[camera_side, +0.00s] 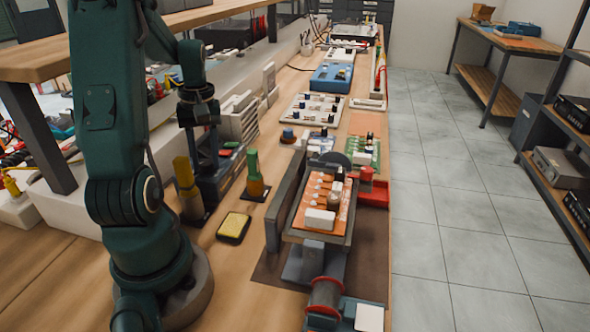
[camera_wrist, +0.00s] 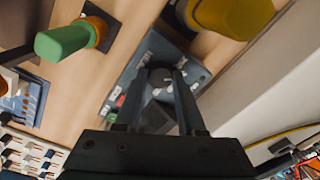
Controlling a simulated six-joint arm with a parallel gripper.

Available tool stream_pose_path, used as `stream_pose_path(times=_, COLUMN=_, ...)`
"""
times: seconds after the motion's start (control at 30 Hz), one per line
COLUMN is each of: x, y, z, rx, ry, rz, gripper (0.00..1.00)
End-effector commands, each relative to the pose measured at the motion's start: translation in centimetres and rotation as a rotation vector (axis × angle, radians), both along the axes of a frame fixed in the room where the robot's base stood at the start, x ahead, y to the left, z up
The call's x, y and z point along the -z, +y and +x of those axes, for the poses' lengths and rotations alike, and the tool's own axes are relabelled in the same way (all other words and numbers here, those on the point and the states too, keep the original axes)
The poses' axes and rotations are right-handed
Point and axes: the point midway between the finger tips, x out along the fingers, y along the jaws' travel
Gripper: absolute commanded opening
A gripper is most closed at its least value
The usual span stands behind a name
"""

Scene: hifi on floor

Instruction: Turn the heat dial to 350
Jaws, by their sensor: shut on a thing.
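The heat dial (camera_wrist: 160,76) is a dark round knob on a blue-grey station (camera_wrist: 139,62) with white markings, seen in the wrist view. My gripper (camera_wrist: 161,79) has its two dark fingers on either side of the dial and is shut on it. The fingers cover part of the dial, and I cannot read its setting. In the side view the station (camera_side: 229,174) stands on the bench, with green and red buttons on it. There my gripper (camera_side: 205,160) reaches down to the station, and the dial is hidden.
A yellow-topped holder (camera_side: 187,190) stands close left of the station. A green-handled tool (camera_side: 254,175) stands in its base to the right. A yellow sponge (camera_side: 234,227) lies in front. A circuit-board holder (camera_side: 285,205) is farther right. A white ledge (camera_side: 165,145) runs behind.

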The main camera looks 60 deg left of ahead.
Motion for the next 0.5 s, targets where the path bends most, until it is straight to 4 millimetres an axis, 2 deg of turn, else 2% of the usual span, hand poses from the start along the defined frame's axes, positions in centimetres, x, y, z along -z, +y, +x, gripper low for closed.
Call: stream_pose_path(times=0.5, x=-0.08, y=-0.07, z=-0.08, rx=0.475, ry=0.000, rz=0.000, gripper=0.00)
